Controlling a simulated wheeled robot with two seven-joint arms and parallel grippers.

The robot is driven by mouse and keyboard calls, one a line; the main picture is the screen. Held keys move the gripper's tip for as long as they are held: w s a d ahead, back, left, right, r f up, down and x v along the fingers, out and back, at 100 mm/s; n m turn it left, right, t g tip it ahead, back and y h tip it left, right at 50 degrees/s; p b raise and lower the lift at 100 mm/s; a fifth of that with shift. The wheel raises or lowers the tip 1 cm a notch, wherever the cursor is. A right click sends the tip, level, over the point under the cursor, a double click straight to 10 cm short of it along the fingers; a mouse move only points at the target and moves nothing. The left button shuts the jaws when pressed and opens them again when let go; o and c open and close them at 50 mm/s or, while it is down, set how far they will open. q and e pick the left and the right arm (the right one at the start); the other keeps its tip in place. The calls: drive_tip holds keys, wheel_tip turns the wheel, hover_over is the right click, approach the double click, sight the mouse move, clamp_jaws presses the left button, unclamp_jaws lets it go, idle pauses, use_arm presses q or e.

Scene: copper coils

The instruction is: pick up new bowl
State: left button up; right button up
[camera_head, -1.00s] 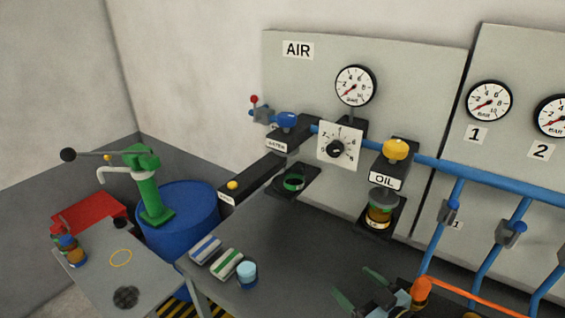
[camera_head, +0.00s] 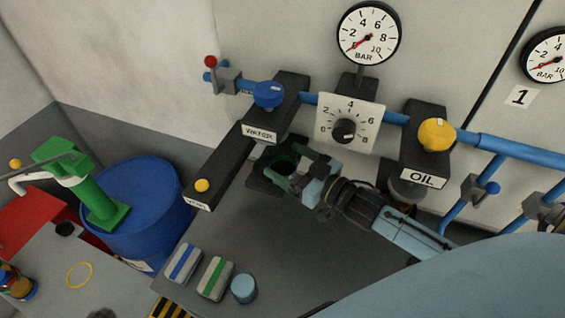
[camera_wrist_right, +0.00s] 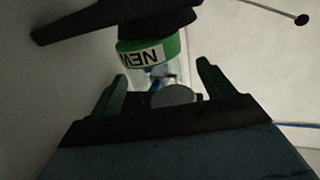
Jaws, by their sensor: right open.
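The new bowl (camera_wrist_right: 155,62) is a clear cup with a green band and a white NEW label, upside down in the right wrist view. Its banded end meets a black holder (camera_wrist_right: 80,22). In the head view the bowl's green rim (camera_head: 279,163) shows in the holder below the WATER block, partly hidden by my right gripper (camera_head: 292,167). In the right wrist view my right gripper (camera_wrist_right: 160,95) is open, with one green finger on each side of the bowl. Gaps show between fingers and bowl. My left gripper is not in view.
The OIL unit (camera_head: 424,150) stands to the right of my right gripper, its lower part hidden by my arm. A dial plate (camera_head: 347,128) and blue pipe (camera_head: 390,117) are behind. Two striped blocks and a light blue cup (camera_head: 244,289) lie on the bench's front left.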

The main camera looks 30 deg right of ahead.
sight(273, 152)
drive_tip(key=x, duration=0.4)
drive_tip(key=shift+w+d+r+p, duration=0.1)
drive_tip(key=shift+p, duration=0.2)
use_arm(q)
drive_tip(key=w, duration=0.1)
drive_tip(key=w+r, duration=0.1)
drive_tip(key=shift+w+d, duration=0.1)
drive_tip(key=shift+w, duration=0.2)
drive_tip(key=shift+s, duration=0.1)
use_arm(e)
drive_tip(key=shift+c, duration=0.3)
drive_tip(key=c, duration=1.1)
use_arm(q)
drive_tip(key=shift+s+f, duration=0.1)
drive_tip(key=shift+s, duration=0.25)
use_arm(e)
drive_tip(key=shift+c, duration=0.2)
drive_tip(key=shift+r, duration=0.15)
